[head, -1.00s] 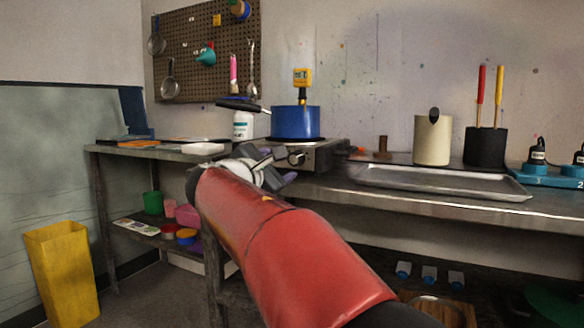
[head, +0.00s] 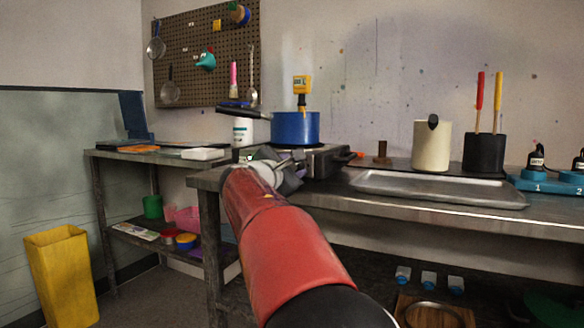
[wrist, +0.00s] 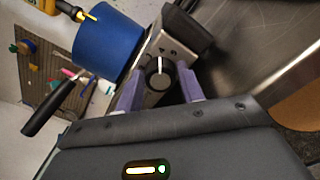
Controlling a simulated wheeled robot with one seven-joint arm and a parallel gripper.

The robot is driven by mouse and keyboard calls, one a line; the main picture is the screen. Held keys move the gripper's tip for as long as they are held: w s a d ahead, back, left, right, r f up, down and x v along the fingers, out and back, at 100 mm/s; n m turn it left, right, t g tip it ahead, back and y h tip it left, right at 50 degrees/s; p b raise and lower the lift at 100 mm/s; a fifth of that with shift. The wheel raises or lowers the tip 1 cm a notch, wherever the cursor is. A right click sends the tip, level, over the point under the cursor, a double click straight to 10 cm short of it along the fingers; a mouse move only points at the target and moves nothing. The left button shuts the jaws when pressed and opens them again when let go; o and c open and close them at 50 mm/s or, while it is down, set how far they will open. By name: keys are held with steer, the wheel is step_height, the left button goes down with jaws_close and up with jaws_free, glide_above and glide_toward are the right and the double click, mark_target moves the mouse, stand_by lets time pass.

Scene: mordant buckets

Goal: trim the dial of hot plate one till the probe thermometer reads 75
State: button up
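The hot plate (head: 325,158) stands on the metal bench with a blue pot (head: 294,128) on it. A yellow probe thermometer (head: 302,86) stands upright in the pot; its display is too small to read. In the wrist view, the dark round dial (wrist: 156,76) with a white pointer mark is on the hot plate's metal front panel (wrist: 176,44). My gripper (wrist: 160,86) is open, its two purple fingers either side of the dial; I cannot tell whether they touch it. In the head view my gripper (head: 288,172) hides the dial.
A metal tray (head: 440,190), a cream pot (head: 432,145) and a black holder (head: 484,153) with red and yellow sticks are to the right. A white bottle (head: 243,131) stands behind the blue pot's handle. A yellow bin (head: 62,275) is on the floor at left.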

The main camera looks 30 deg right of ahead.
steer(key=c, duration=0.5)
steer(key=shift+c, duration=0.2)
steer(key=shift+n+p, duration=0.3)
steer(key=n+p, duration=0.3)
steer(key=shift+r+n, duration=0.15)
steer(key=shift+n, duration=0.25)
steer(key=shift+n+p, duration=1.1)
steer(key=shift+n, duration=0.1)
steer(key=shift+f, duration=0.2)
steer(key=o, duration=1)
